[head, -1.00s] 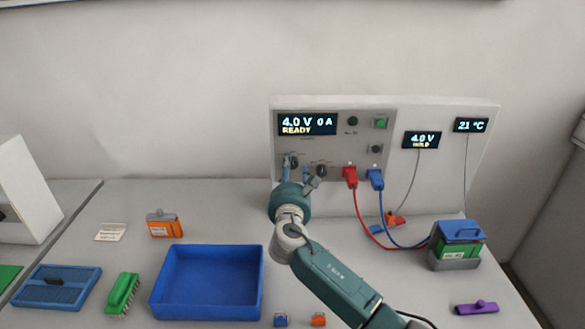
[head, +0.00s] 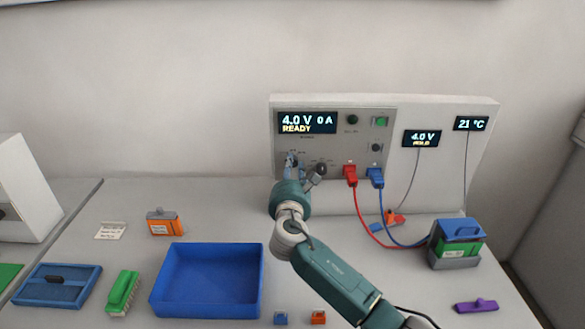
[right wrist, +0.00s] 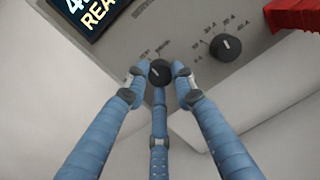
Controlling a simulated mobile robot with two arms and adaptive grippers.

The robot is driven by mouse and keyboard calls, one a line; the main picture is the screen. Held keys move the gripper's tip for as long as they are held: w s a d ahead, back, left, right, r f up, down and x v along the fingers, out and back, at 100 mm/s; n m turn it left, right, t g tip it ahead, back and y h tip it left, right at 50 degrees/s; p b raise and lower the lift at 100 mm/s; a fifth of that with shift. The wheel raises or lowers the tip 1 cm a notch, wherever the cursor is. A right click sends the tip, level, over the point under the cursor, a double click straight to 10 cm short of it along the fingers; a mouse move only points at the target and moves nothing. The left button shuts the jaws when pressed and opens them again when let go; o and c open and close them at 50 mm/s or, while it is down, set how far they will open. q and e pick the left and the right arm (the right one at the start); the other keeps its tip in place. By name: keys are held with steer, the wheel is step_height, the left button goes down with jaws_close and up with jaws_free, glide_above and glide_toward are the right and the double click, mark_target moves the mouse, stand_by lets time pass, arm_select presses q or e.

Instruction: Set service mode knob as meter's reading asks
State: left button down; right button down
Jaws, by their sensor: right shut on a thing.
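The cycler panel (head: 345,125) stands at the back, its display (head: 307,123) reading 4.0 V 0 A READY. The separate meter (head: 422,139) reads 4.0 V with HOLD under it. My right gripper (right wrist: 160,80) has its blue fingers closed around the black left knob (right wrist: 160,71) low on the panel. In the head view the gripper (head: 292,165) mostly hides this knob. The small labels by it are too blurred to read surely. A second black knob (right wrist: 225,47), with a scale marked in A, sits to its right, untouched. My left gripper is out of view.
A red plug (head: 349,175) and a blue plug (head: 376,178) sit right of the knobs, their cables running to a battery holder (head: 458,246). A blue bin (head: 207,281), a green brush (head: 122,291) and an orange battery (head: 164,223) are on the left.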

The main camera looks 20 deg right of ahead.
steer(key=shift+f, duration=0.15)
steer(key=shift+m, duration=0.4)
steer(key=m+b, duration=0.2)
steer(key=m, duration=0.4)
steer(key=shift+m, duration=0.3)
stand_by(0.3)
steer(key=c, duration=1.4)
jaws_free()
steer(key=shift+c, duration=0.2)
